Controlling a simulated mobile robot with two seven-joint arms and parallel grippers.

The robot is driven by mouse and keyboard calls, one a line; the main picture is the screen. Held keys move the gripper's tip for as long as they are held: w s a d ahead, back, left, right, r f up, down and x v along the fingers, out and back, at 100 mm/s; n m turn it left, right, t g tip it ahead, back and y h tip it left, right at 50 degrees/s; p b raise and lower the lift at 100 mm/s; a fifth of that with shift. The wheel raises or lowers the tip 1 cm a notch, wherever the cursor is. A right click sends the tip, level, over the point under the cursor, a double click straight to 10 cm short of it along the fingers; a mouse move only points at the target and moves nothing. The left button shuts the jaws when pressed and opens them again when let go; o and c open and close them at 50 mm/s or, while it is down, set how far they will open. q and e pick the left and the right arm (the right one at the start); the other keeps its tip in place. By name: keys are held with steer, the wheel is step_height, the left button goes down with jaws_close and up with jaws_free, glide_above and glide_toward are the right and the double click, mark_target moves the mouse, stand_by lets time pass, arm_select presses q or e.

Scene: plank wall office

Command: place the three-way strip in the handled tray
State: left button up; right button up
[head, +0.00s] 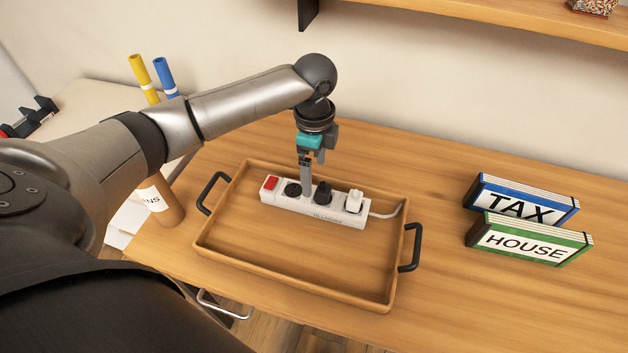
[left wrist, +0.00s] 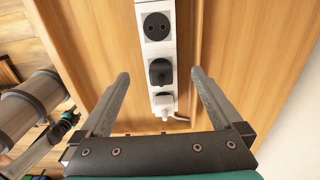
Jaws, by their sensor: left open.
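The white three-way strip (head: 318,210) lies inside the handled tray (head: 290,290), along its back wall. It has a red switch at its left end, one bare socket, a black plug and a white plug, and a cord at its right end. The tray is wooden with black handles. My left gripper (head: 306,184) is at the strip, pointing down. In the left wrist view its open fingers (left wrist: 160,78) stand either side of the strip (left wrist: 158,50), with gaps on both sides. My right gripper is out of view.
A blue TAX binder (head: 520,203) and a green HOUSE binder (head: 527,240) stand on the desk at the right. A brown tube (head: 160,201) stands left of the tray. A shelf (head: 480,18) hangs above. The desk between tray and binders is clear.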

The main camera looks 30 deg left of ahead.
arm_select(q)
step_height(320, 180, up, 3)
